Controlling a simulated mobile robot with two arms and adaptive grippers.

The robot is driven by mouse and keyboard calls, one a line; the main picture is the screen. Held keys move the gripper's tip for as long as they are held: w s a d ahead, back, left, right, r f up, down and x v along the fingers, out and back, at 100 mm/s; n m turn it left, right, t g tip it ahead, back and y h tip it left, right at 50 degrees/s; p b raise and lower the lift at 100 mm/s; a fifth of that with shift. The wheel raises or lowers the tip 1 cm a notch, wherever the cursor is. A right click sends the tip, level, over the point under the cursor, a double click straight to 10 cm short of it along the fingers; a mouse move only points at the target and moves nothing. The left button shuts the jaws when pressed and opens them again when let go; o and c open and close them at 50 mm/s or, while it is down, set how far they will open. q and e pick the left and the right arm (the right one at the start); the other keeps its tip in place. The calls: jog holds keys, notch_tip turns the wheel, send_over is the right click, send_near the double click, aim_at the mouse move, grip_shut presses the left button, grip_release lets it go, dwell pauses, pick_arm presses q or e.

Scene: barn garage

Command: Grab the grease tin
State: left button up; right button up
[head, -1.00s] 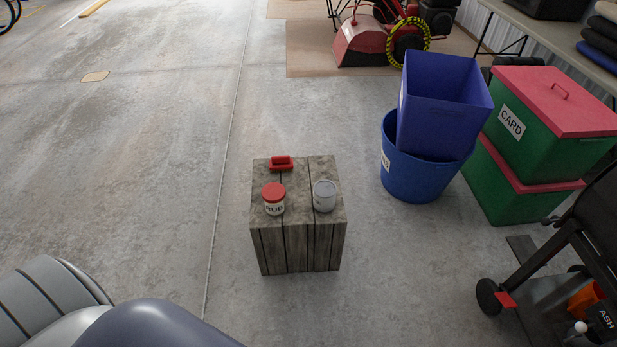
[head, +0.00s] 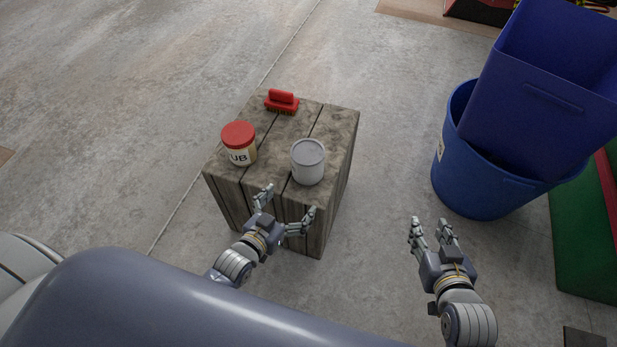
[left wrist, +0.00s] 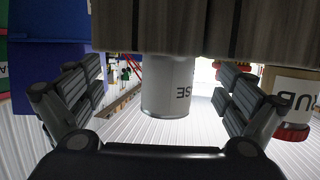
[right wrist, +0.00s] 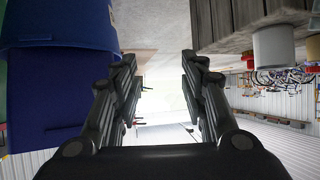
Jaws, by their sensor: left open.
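The grease tin (head: 308,162) is a small grey can standing upright on the near right part of a wooden crate (head: 333,125). In the left wrist view the grease tin (left wrist: 168,90) appears upside down, with the letters "SE" showing, framed between the fingers. My left gripper (head: 289,202) is open and empty at the crate's near edge, just short of the tin. My right gripper (head: 430,224) is open and empty over the floor, right of the crate. The right wrist view shows the grease tin (right wrist: 273,48) off to the right.
A red-lidded tub (head: 239,145) marked "UB" stands left of the tin on the crate. A red brush (head: 282,101) lies at the crate's back. A blue bucket (head: 462,170) holding a blue bin (head: 550,100) stands to the right. The floor left of the crate is clear.

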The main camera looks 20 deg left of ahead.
aim_at(299, 174)
pick_arm(q)
jog(key=w+r+t+b, duration=0.1)
jog(key=a+r+t+h+b, duration=0.1)
jog(key=t+b, duration=0.1)
jog(key=shift+w+a, duration=0.3)
jog(key=shift+w, duration=0.05)
jog(key=b+x, duration=0.1)
jog(key=x, duration=0.4)
jog(key=shift+r, duration=0.2)
jog(key=shift+w+d, duration=0.1)
jog(key=shift+w, duration=0.15)
jog(key=x, duration=0.1)
jog(key=b+x, duration=0.1)
jog(key=x, duration=0.1)
jog(key=f+b+x, duration=0.1)
jog(key=x, duration=0.1)
jog(key=shift+d, duration=0.1)
jog(key=shift+w+r, duration=0.1)
pick_arm(e)
notch_tip(299, 174, up, 24)
jog(key=s+a+t+y, duration=0.1)
jog(key=a+t+y, duration=0.1)
jog(key=t, duration=0.9)
jog(key=shift+s+a+n+t+y, duration=0.2)
jog(key=shift+n+t+y, duration=0.1)
jog(key=shift+y, duration=0.6)
jog(key=shift+f, duration=0.1)
pick_arm(q)
jog(key=shift+r, duration=0.1)
jog(key=c, duration=1.5)
